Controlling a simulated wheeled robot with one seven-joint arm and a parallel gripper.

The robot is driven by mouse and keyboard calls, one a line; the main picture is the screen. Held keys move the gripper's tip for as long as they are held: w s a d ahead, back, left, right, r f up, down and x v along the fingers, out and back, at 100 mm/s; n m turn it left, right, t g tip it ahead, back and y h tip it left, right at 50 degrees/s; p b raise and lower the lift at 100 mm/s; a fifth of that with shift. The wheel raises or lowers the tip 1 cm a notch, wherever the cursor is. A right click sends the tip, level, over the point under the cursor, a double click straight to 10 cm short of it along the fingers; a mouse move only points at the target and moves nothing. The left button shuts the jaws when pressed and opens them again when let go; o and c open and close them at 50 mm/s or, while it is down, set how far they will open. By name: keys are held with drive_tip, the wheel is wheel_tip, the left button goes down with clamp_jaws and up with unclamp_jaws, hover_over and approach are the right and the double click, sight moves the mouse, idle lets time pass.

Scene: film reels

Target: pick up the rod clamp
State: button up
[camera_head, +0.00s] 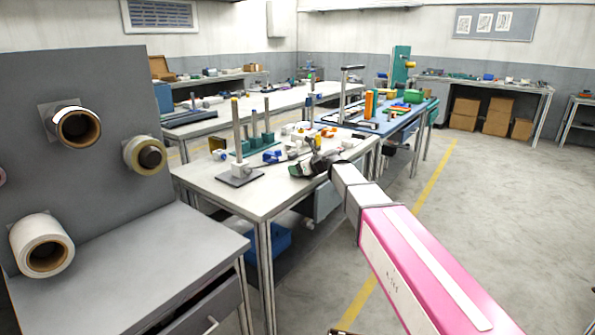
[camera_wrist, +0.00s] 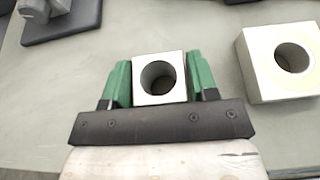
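The rod clamp appears to be the pale square block with a round hole (camera_wrist: 174,99) in the wrist view. It sits between the two green fingers of my gripper (camera_wrist: 159,85), its hole facing the camera. The fingers lie flush along its left and right sides, with no clear gap, so my gripper looks shut on it. Whether the block still rests on the table cannot be told. In the head view my gripper (camera_head: 308,168) is low over the near white table (camera_head: 215,190), and the block there is too small to make out.
A larger pale block with a hole (camera_wrist: 262,78) stands close on the right in the wrist view. A dark base plate (camera_wrist: 62,24) lies at the upper left. In the head view, a rod stand (camera_head: 240,172) and several small parts share the table, with a blue-topped table (camera_head: 405,118) behind.

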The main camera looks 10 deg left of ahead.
drive_tip(key=c, duration=0.5)
drive_tip(key=shift+c, duration=0.2)
